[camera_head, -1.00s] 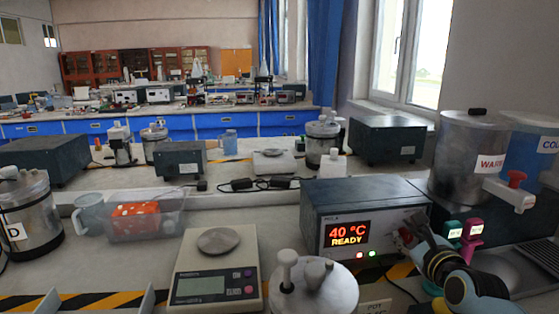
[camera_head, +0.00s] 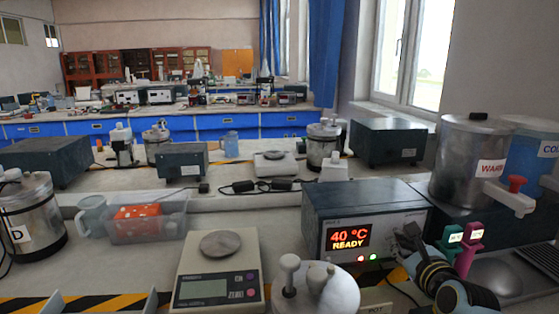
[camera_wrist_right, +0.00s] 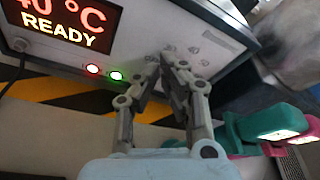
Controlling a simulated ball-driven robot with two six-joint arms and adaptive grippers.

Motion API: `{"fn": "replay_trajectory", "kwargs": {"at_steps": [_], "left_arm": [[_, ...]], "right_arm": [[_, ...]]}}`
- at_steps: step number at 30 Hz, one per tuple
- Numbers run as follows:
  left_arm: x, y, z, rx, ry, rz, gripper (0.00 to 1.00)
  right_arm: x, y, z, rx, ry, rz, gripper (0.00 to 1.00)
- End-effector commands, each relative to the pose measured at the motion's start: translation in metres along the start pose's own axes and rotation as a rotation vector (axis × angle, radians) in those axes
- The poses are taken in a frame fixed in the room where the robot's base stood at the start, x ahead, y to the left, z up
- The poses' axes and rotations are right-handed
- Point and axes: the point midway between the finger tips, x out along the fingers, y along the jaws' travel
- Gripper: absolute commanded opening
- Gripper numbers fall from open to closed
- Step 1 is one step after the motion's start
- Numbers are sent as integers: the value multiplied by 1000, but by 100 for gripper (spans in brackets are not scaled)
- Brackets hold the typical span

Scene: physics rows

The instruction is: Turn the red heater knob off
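The dark heater box (camera_head: 375,203) stands right of centre, its display reading 40 °C READY, with a red and a green light below it. My right gripper (camera_head: 408,238) is at the right part of its front panel. In the right wrist view, the fingers (camera_wrist_right: 160,66) converge and their tips are close together in front of the panel's printed marks (camera_wrist_right: 195,46). No red knob shows clearly on the panel; the fingers cover part of it, so its setting cannot be read. I see nothing clearly held between the tips. My left gripper is out of view.
Green (camera_head: 450,238) and magenta (camera_head: 469,248) tags with lit displays stand just right of my gripper. The metal WARM container (camera_head: 468,150) with a red tap (camera_head: 516,184) is behind them.

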Motion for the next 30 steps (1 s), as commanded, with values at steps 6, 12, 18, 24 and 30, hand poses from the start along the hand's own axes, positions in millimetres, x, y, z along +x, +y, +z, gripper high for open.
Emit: {"fn": "replay_trajectory", "kwargs": {"at_steps": [6, 12, 18, 24, 30], "left_arm": [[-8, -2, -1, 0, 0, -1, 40], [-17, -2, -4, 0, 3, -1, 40], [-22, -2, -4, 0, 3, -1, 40], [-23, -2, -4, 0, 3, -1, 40], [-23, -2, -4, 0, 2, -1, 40]], "right_arm": [[-4, -4, 7, -6, -8, -8, 0], [-27, -6, 2, -8, -9, -10, 0], [-50, -6, -4, -9, -11, -12, 0], [-58, -6, -6, -11, -13, -13, 0], [-58, -6, -6, -11, -13, -13, 0]]}}
